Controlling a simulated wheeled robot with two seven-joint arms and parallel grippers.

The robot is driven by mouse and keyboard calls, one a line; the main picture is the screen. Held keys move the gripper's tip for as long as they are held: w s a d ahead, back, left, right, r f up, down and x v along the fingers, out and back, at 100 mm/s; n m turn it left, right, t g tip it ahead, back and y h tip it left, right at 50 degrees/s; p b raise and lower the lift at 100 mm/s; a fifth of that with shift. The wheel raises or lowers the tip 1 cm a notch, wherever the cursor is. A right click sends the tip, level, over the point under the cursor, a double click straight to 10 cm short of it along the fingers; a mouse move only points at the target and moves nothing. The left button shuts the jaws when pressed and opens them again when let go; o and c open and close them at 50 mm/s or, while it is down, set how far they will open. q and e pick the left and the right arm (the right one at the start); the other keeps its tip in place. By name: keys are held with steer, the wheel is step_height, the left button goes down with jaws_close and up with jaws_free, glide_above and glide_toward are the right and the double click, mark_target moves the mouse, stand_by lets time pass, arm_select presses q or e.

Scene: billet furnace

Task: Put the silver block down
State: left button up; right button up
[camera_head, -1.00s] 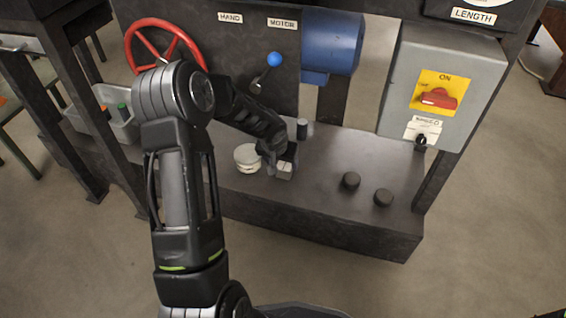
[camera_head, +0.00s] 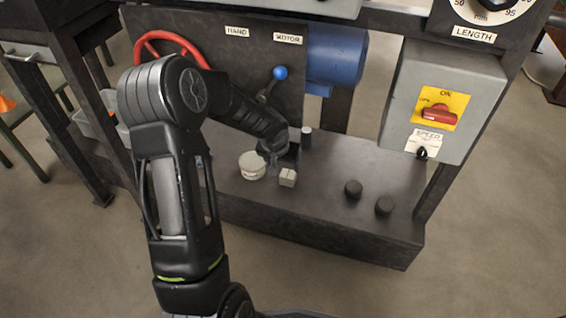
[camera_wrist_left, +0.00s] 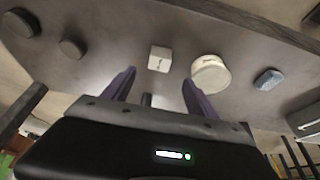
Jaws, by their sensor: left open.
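The silver block (camera_head: 288,177) is a small pale cube standing on the dark machine bed (camera_head: 325,185). It also shows in the left wrist view (camera_wrist_left: 159,59), beyond my fingertips and apart from them. My left gripper (camera_head: 274,158) is just behind the block in the head view, partly hidden by its own wrist. In the left wrist view its two fingers (camera_wrist_left: 157,85) are spread with nothing between them. My right gripper is in neither view.
A round white tin (camera_head: 251,166) stands left of the block. A dark upright peg (camera_head: 306,138) is behind it. A red handwheel (camera_head: 165,50), blue-knobbed lever (camera_head: 280,73) and grey switch box (camera_head: 440,105) stand behind.

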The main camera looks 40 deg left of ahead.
arm_select(q)
steer(key=d+f, duration=0.2)
steer(key=d, duration=0.1)
steer(key=s+d+f+h, duration=0.1)
steer(key=d, duration=0.2)
steer(key=d+f+h, duration=0.1)
steer(key=d+f, duration=0.1)
steer(key=d, duration=0.1)
steer(key=shift+s+d+f+m, duration=0.25)
steer(key=shift+d+f+m, duration=0.05)
steer(key=shift+d+m, duration=0.1)
steer(key=s+d+f+g+h, duration=0.1)
steer(key=s+d+f, duration=0.15)
steer(key=d, duration=0.35)
steer(key=s+d+f+h, duration=0.1)
steer(key=s+d+f, duration=0.15)
steer(key=d, duration=0.35)
steer(key=s+d+f, duration=0.3)
steer(key=s+d, duration=0.2)
steer(key=s, duration=0.2)
steer(key=s+d+f+g+h, duration=0.1)
steer(key=s+d+f, duration=0.3)
steer(key=s+d, duration=0.2)
steer(key=shift+s+m+g, duration=0.3)
steer(key=shift+s, duration=0.5)
steer(key=shift+d, duration=0.1)
